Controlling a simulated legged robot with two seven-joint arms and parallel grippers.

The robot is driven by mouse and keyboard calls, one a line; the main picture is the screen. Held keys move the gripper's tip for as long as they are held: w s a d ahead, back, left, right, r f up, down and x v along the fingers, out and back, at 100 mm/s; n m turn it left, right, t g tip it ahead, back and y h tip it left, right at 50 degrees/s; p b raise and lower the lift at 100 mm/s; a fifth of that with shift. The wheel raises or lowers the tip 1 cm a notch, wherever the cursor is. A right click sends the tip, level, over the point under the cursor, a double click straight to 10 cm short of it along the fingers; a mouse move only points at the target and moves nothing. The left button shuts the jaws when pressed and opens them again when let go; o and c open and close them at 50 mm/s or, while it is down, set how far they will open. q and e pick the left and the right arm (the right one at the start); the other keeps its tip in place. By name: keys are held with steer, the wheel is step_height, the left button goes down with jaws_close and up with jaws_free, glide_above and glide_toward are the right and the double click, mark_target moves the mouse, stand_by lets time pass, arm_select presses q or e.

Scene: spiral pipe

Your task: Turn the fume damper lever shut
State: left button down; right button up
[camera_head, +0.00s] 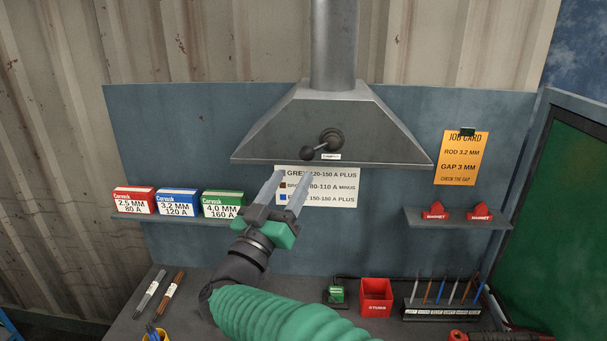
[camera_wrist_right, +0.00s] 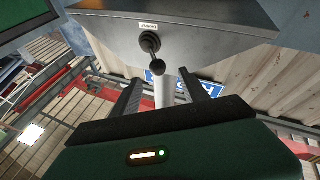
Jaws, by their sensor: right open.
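The fume hood (camera_head: 290,128) is a grey sloped metal hood on the blue back panel. Its damper lever (camera_head: 322,146) is dark, with a round hub at the right and a ball knob at the lower left, above a small white label (camera_head: 331,156). My right gripper (camera_head: 290,176) is open and empty, below and left of the knob, in front of the amperage chart. In the right wrist view the lever (camera_wrist_right: 153,55) hangs from the hood (camera_wrist_right: 210,22), its knob beyond the open fingers (camera_wrist_right: 172,90) and apart from them. My left gripper is not seen.
An amperage chart (camera_head: 325,187) is on the panel behind my gripper. Electrode boxes (camera_head: 178,202) stand on a left shelf; red magnets (camera_head: 479,211) sit on a right shelf. The bench holds a red stub bin (camera_head: 376,297) and a rod rack (camera_head: 440,310).

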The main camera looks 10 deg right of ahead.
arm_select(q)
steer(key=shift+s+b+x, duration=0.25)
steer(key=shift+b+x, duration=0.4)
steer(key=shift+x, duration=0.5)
arm_select(e)
steer(key=v, duration=0.5)
steer(key=shift+a, duration=0.25)
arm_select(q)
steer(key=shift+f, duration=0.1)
